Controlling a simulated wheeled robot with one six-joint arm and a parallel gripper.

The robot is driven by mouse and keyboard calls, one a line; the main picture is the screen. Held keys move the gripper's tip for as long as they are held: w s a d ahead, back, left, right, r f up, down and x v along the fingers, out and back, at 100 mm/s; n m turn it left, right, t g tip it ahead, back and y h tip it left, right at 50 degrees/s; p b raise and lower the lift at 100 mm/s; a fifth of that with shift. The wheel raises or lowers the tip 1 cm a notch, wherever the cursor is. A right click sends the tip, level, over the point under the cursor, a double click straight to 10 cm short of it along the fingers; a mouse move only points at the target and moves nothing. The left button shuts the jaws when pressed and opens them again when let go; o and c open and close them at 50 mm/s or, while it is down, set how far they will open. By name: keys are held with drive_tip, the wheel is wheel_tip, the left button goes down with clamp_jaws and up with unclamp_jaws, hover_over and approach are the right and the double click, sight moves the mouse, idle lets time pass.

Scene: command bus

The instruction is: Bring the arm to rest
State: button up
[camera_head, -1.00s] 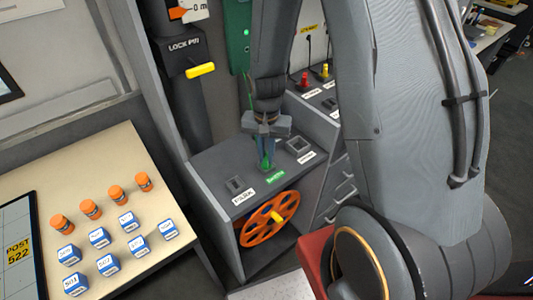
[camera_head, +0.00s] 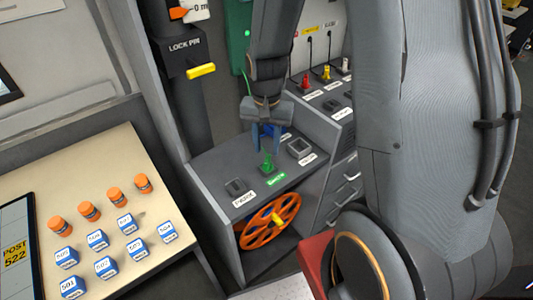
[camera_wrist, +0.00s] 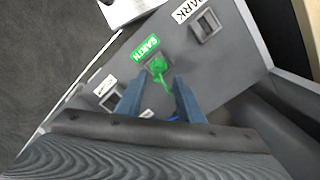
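My gripper (camera_head: 267,136) hangs fingers-down above the grey socket console (camera_head: 215,163). Its two blue-grey fingers stand apart with nothing between them, and the wrist view shows them open too (camera_wrist: 157,100). A green plug (camera_head: 267,161) sits upright in the socket by the green EARTH label (camera_head: 277,180), just below the fingertips and apart from them. In the wrist view the green plug (camera_wrist: 158,68) with its green lead lies beyond the fingertips. My arm is bent over the console, and its large link covers much of the right side.
Sockets lie either side of the plug; the left one (camera_head: 236,187) is labelled PARK. An orange wheel (camera_head: 268,226) is on the console front. Red (camera_head: 305,82) and yellow (camera_head: 326,73) plugs stand behind. Blue-white blocks (camera_head: 105,267) and orange cylinders (camera_head: 89,211) stand on the left desk (camera_head: 85,165).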

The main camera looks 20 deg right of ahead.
drive_tip(key=shift+r, duration=1.55)
drive_tip(key=s+r+n+t, duration=0.1)
drive_tip(key=s+r+n, duration=0.5)
drive_tip(key=s, duration=0.3)
drive_tip(key=shift+s, duration=0.25)
drive_tip(key=shift+s, duration=0.1)
